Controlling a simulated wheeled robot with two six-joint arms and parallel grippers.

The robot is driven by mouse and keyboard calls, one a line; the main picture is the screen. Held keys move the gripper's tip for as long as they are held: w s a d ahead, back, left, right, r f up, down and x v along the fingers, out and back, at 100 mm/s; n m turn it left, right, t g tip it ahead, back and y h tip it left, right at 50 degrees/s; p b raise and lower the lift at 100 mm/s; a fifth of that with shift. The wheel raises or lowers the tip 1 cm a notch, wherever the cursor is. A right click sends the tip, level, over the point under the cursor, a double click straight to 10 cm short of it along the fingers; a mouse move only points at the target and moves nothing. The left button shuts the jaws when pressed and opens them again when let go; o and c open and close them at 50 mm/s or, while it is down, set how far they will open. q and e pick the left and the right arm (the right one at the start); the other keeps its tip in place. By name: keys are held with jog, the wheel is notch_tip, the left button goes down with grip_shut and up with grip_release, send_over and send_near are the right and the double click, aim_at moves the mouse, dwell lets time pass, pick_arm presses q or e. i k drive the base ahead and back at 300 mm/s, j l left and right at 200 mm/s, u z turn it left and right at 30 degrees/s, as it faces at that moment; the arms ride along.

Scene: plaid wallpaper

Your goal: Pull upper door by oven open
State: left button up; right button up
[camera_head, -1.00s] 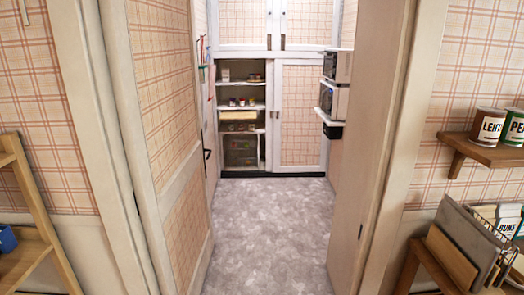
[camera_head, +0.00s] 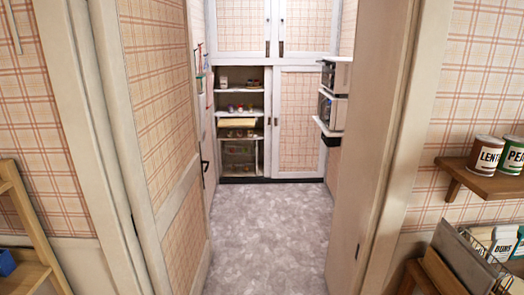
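Through an open doorway, a plaid-fronted cupboard stands at the far end of a small room. Its two upper doors, the left one (camera_head: 236,25) and the right one (camera_head: 305,27), are shut, with dark handles near their meeting edge. Below, the left side is open onto shelves (camera_head: 240,110) and the right lower panel (camera_head: 298,120) is shut. At the right wall, stacked appliances with dark fronts (camera_head: 333,75) sit on white shelves; one may be the oven, but I cannot tell. Neither of my grippers is in view.
The doorway has an open plaid door (camera_head: 160,100) on the left and a door edge (camera_head: 368,150) on the right. The grey floor (camera_head: 265,240) between them is clear. Wooden shelves with cans (camera_head: 487,154) are at the right, a wooden rack (camera_head: 30,240) at the left.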

aim_at(308, 28)
jog(key=i, duration=0.75)
jog(key=i+z, duration=0.15)
jog(key=i, duration=0.65)
jog(key=i+j, duration=0.2)
jog(key=i, duration=0.55)
jog(key=i+j+z, duration=0.1)
jog(key=i, duration=0.65)
jog(key=i+j, duration=0.2)
jog(key=i, duration=0.6)
jog(key=i+j+z, duration=0.15)
jog(key=i, duration=0.6)
jog(key=i+j, duration=0.3)
jog(key=i, duration=0.45)
jog(key=i+j+z, duration=0.1)
jog(key=i+j, duration=0.2)
jog(key=i, duration=0.45)
jog(key=i+j, duration=0.25)
jog(key=i, duration=0.15)
jog(key=i+j+z, duration=0.1)
jog(key=i+j, duration=0.15)
jog(key=i, duration=0.15)
